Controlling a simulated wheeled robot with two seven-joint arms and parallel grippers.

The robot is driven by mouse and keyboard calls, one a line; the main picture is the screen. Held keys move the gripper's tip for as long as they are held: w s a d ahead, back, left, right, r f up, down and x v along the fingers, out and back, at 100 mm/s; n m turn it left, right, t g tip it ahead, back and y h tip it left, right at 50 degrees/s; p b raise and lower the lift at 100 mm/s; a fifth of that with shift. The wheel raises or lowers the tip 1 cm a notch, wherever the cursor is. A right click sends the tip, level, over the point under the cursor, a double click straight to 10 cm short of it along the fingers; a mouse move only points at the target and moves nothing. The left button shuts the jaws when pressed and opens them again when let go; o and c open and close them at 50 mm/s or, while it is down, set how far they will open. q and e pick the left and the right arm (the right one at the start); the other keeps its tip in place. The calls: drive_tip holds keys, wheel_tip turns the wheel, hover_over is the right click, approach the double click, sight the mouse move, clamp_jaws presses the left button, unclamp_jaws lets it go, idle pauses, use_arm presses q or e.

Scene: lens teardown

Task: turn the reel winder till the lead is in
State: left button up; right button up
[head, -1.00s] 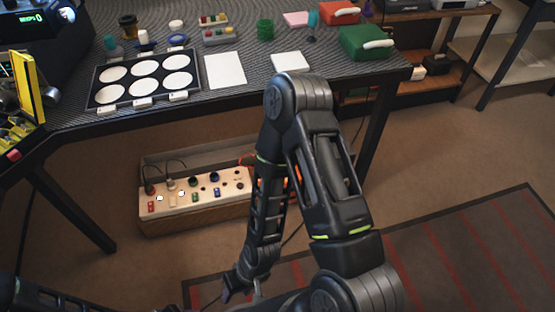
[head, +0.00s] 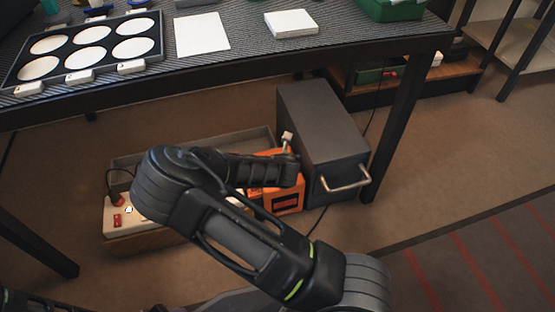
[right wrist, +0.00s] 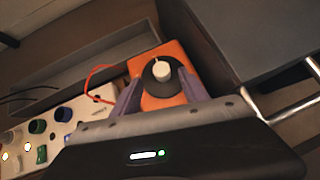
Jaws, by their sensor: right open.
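The reel winder is an orange box (head: 287,203) under the bench, beside a dark grey cabinet. In the right wrist view its orange face (right wrist: 153,101) carries a black disc with a white knob (right wrist: 162,71). A thin orange-red lead (right wrist: 91,77) loops from the winder's left side toward the white panel. My right gripper (right wrist: 161,92) is open, with one finger on each side of the winder's face and the knob ahead between them. I cannot tell if the fingers touch the box. In the head view my right forearm covers part of the winder. My left gripper is not in view.
A white panel (right wrist: 62,125) with knobs and lit buttons sits in an open box left of the winder. The grey cabinet (head: 322,130) with a metal handle stands close on the right. The bench top (head: 250,42) and its leg overhang the area. Carpet is clear in front.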

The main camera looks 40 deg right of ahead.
drive_tip(key=shift+w+d+f, duration=0.1)
drive_tip(key=shift+d+f, duration=0.05)
drive_tip(key=shift+f, duration=0.2)
drive_tip(key=b+x, duration=0.3)
drive_tip(key=x, duration=0.3)
drive_tip(key=shift+f, duration=0.1)
drive_tip(key=shift+w+d+f+b, duration=0.2)
drive_tip(key=shift+w+f+b, duration=0.1)
drive_tip(key=shift+w+b, duration=0.1)
clamp_jaws()
